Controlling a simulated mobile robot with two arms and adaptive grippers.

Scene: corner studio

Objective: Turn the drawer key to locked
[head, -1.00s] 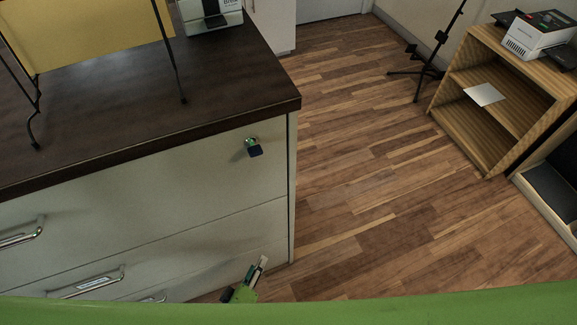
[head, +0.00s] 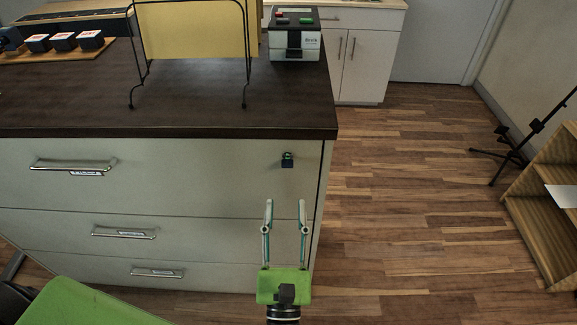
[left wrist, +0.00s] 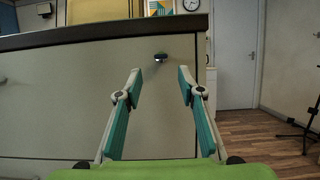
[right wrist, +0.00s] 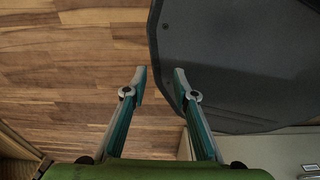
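My left gripper (head: 285,203) is open and empty, below the key in the head view, fingers pointing toward the cabinet. The key's turn angle is too small to read surely. My right gripper (right wrist: 160,72) is open and empty; its wrist view shows the floor and a dark flat surface, and it is not in the head view.
The dark cabinet top (head: 190,110) holds a wire stand (head: 195,30) with a yellow folder, a boxy device (head: 295,40) and a board with dark blocks (head: 64,41). Drawer handles (head: 72,165) stick out at left. Wooden floor (head: 400,200) is free to the right.

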